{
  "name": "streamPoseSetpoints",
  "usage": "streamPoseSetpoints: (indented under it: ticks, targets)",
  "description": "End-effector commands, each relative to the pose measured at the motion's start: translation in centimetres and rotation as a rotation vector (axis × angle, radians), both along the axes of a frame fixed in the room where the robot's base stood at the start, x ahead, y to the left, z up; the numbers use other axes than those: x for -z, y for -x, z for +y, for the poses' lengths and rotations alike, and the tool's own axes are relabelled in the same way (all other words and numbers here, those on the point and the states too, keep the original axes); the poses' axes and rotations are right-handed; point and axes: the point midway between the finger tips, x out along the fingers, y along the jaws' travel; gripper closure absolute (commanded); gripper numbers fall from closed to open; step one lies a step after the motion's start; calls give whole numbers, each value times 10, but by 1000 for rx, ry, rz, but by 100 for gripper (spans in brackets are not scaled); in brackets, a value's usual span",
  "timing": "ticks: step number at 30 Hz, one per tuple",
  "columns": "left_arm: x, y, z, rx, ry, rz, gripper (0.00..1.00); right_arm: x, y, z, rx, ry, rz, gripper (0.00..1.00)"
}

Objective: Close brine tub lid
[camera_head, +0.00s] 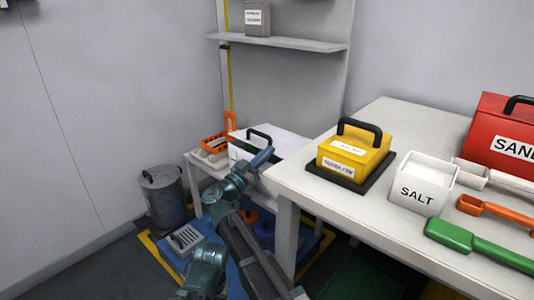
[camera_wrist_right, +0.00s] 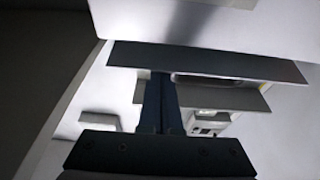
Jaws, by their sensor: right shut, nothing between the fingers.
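A white tub with a black handle (camera_head: 285,142) stands on the low table beyond the near worktop. I take it for the brine tub; no brine label is readable, and I cannot tell how far its lid is open. My right gripper (camera_head: 265,157) is at the tub's near side, partly hidden against it. In the right wrist view my gripper's dark fingers (camera_wrist_right: 160,88) are together with nothing between them. A white panel (camera_wrist_right: 220,25) and a grey edge below it lie just ahead of the fingertips. Whether they touch is unclear. My left gripper is not seen.
A yellow box (camera_head: 352,155) on a black mat, a white salt box (camera_head: 422,183), scoops and a red box (camera_head: 505,135) occupy the near worktop (camera_head: 410,115). An orange basket (camera_head: 215,143) sits left of the tub. A grey bin (camera_head: 163,195) stands on the floor.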

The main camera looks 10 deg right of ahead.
Motion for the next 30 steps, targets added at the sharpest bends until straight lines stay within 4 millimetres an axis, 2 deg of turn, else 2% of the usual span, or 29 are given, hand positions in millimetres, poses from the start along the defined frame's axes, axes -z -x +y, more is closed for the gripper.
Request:
streamPoseSetpoints:
  ticks: [1,6,30]
  targets:
    - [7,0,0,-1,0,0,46,7,0,1,0,0,0,100]
    - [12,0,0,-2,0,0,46,12,1,2,0,1,1,100]
    - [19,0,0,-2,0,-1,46,19,7,3,3,1,1,100]
